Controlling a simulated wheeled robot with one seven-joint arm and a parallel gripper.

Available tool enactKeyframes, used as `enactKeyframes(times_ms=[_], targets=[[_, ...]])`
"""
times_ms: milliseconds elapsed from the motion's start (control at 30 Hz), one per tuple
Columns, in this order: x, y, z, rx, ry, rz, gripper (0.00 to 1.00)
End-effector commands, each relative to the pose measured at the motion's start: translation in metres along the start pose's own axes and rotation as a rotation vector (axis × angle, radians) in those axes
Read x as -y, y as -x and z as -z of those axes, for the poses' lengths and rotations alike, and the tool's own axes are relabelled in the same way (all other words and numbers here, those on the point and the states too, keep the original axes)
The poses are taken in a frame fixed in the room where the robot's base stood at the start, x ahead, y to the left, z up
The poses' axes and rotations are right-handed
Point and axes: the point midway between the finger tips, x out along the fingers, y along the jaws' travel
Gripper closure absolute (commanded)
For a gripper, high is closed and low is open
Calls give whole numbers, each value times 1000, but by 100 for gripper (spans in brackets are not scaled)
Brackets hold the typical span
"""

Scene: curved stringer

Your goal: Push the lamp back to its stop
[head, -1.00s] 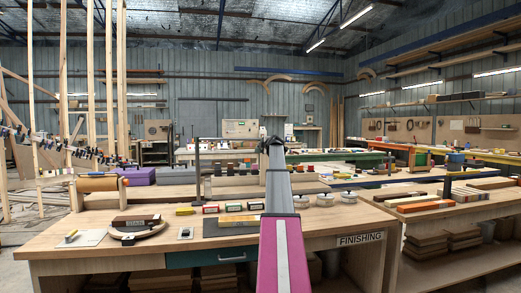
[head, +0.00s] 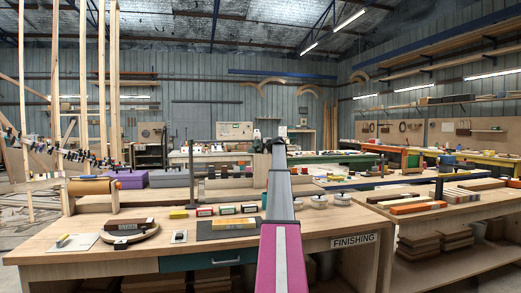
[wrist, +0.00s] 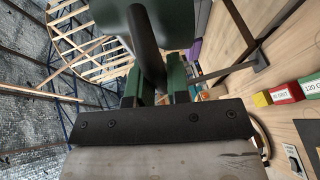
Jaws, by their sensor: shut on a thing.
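The lamp shows in the wrist view as a dark green shade (wrist: 178,22) with a black rod (wrist: 148,45) running down from it. My gripper (wrist: 155,82) has its green-padded fingers on either side of this rod and is shut on it. The lamp's dark upright post and foot stand on the bench at the right of the wrist view. In the head view the post (head: 191,175) stands toward the back of the bench. My gripper (head: 276,146) is at the far end of my arm there, right of the post. My arm hides the shade and the grip.
The finishing bench (head: 90,245) carries several small boxes, a dark mat with a yellow block (head: 234,224), a curved wooden piece (head: 132,238) and white round tins (head: 320,201). Another bench (head: 450,215) stands right.

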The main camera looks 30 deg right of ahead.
Motion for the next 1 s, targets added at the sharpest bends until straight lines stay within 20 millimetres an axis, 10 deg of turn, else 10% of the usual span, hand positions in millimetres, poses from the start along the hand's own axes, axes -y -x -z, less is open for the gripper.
enactKeyframes(times_ms=[200,300,1000], targets=[[-4,-6,-5,8,4,-5,100],[-4,-6,-5,9,4,-5,59],[-1,40,-1,7,2,-4,59]])
